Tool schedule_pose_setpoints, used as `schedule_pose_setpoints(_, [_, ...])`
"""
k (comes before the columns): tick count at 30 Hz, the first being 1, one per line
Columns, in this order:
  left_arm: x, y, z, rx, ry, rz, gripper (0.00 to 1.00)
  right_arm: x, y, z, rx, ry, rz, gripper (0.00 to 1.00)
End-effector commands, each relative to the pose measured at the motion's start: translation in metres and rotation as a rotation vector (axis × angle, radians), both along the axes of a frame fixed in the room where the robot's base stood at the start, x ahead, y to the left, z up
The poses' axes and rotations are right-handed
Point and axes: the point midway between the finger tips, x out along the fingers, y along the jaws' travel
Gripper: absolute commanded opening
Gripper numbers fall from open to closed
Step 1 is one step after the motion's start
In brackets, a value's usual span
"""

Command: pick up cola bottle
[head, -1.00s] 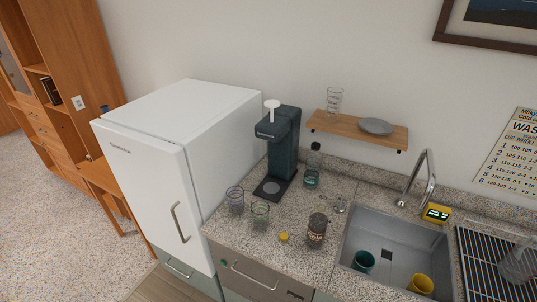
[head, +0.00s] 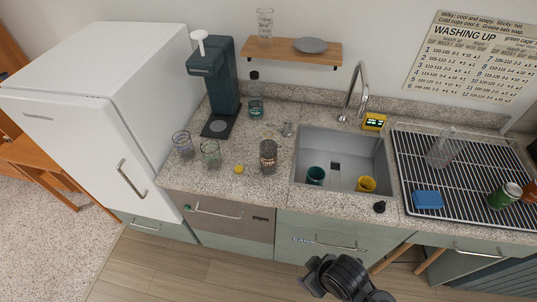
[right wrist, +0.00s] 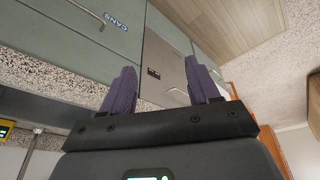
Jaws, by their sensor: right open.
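No bottle's label reads clearly as cola. In the head view a red-brown bottle-like thing (head: 531,191) is cut off by the right edge, beside a green can (head: 504,196) on the drying rack. A bottle with a dark cap and teal lower part (head: 256,98) stands by the drink machine. My right gripper (right wrist: 160,68) is open and empty, facing the cabinet fronts in its wrist view. My dark arm shows low in the head view, apart from these things. My left gripper is out of view.
The sink (head: 340,152) holds a teal cup (head: 315,176) and a yellow cup (head: 366,184). The drying rack (head: 410,160) carries a clear glass (head: 441,150) and a blue sponge (head: 427,200). Glasses (head: 211,155) and a yellow cap (head: 239,169) are on the counter. Floor in front is mostly clear.

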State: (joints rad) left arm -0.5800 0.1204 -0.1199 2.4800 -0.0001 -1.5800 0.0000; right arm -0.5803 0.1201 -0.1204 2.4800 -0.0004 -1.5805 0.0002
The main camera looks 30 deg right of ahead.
Motion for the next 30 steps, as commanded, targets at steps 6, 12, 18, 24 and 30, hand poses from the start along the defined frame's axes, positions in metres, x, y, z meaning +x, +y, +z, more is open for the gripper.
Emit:
schedule_pose_setpoints(6, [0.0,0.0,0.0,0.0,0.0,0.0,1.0,0.0,0.0,0.0,0.0,0.0,0.0,0.74])
schedule_pose_setpoints(12, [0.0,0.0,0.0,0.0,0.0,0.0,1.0,0.0,0.0,0.0,0.0,0.0,0.0,0.99])
schedule_pose_setpoints(18, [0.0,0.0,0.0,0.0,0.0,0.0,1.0,0.0,0.0,0.0,0.0,-0.001,0.0,0.99])
schedule_pose_setpoints(24, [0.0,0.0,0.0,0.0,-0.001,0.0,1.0,0.013,0.001,0.005,0.004,-0.072,0.021,0.99])
schedule_pose_setpoints(30, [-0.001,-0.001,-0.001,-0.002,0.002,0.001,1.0,0.059,-0.008,0.01,0.022,-0.319,-0.027,0.99])
